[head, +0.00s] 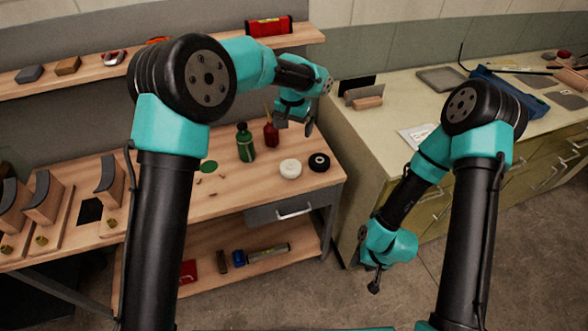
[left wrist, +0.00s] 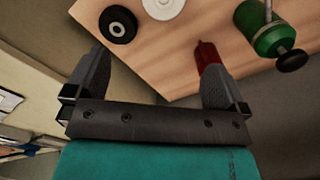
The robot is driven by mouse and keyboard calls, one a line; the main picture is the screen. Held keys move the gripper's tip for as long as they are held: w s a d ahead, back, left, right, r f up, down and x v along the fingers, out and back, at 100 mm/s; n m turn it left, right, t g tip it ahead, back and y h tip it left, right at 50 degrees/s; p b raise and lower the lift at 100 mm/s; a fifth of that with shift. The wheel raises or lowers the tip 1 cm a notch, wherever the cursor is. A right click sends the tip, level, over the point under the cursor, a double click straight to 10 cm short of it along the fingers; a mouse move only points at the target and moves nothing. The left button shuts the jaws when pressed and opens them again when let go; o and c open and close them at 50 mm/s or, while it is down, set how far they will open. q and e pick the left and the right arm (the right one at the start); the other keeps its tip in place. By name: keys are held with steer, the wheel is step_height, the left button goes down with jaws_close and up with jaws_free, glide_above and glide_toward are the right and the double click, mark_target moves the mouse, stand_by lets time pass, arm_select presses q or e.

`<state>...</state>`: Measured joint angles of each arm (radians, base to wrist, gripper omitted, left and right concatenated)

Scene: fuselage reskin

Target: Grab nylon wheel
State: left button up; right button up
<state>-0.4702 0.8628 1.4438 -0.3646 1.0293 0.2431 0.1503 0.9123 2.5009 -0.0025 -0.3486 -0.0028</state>
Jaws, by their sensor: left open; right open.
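Two small wheels lie flat on the wooden bench (head: 225,195) near its right end. One is white (head: 290,168) and plain, likely the nylon wheel; the other is black (head: 319,162) with a pale centre. In the left wrist view, the white wheel (left wrist: 163,6) is cut by the top edge, and the black wheel (left wrist: 117,25) is beyond the left-hand finger. My left gripper (head: 295,125) is open and empty, above and behind the wheels. My right gripper (head: 371,281) is open and empty, low over the floor, right of the bench.
A red bottle (head: 271,133) and a green bottle (head: 246,143) stand left of the wheels. In the left wrist view the red bottle (left wrist: 207,54) shows behind the right-hand finger. A beige cabinet (head: 352,140) stands right of the bench. Bench space in front of the wheels is clear.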

arm_select(q)
glide_above(291, 165)
steer(key=f, duration=1.2)
steer(key=shift+w+d+f, duration=0.1)
steer(key=shift+d, duration=0.1)
steer(key=shift+a+f, duration=0.2)
steer(key=shift+f, duration=2.4)
steer(key=c, duration=0.8)
steer(key=shift+r, duration=0.1)
